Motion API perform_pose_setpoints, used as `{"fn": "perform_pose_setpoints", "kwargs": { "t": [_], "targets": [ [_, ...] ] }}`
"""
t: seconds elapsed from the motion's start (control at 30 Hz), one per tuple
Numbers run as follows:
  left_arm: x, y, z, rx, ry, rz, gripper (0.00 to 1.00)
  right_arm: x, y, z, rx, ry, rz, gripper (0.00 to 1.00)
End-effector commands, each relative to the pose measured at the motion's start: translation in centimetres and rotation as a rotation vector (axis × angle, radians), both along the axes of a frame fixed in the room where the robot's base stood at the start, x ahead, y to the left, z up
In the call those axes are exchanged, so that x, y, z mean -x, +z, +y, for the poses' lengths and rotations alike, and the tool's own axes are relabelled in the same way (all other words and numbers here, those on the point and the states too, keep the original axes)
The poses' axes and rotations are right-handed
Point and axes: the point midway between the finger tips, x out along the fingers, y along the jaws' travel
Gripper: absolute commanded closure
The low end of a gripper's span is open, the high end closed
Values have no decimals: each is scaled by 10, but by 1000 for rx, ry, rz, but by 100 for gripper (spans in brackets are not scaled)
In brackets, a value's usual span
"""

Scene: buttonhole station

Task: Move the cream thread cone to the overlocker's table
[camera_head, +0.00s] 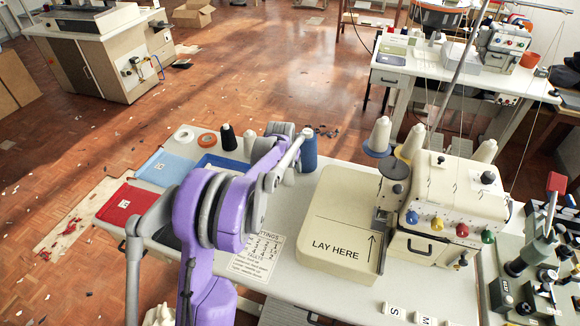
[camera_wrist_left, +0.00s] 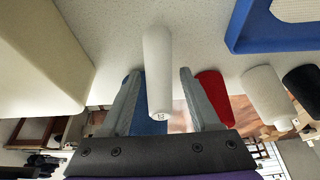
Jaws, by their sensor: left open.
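My left gripper (camera_head: 292,150) is at the row of thread cones on the near table (camera_head: 340,165), partly hidden by its own arm. In the left wrist view, which is upside down, the open gripper (camera_wrist_left: 160,78) has its fingers on either side of a pale cone (camera_wrist_left: 157,60), apparently the cream one; I see no grip on it. Another pale cone (camera_wrist_left: 265,92) stands farther right, also visible in the head view (camera_head: 249,143). The overlocker (camera_head: 450,190) is at right, beside a cream block (camera_head: 328,210) marked LAY HERE. My right gripper is not seen.
A blue cone (camera_head: 308,152) and a red cone (camera_wrist_left: 214,97) stand close to the gripper. A black cone (camera_head: 228,138), a blue tray (camera_wrist_left: 238,22) and a red folded cloth (camera_head: 126,203) are farther left. A second machine table (camera_head: 430,66) stands at back right.

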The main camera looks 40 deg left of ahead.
Motion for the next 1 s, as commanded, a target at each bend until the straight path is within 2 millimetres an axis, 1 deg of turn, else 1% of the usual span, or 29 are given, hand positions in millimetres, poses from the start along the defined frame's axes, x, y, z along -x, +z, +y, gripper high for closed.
{"fn": "perform_pose_setpoints", "kwargs": {
  "t": [0.17,0.27,0.5,0.6,0.7,0.8,1.0],
  "targets": [
    [1,8,0,0,0,0,37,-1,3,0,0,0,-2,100],
    [7,20,-2,0,1,0,37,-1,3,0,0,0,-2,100],
    [26,69,-9,0,1,0,37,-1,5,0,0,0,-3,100],
    [33,87,-11,0,1,0,37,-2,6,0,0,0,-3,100],
    [38,101,-13,0,0,0,37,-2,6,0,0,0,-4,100],
    [42,109,-15,0,0,0,37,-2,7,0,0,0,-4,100],
    [44,115,-17,1,-1,0,37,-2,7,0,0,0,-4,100]
  ]
}}
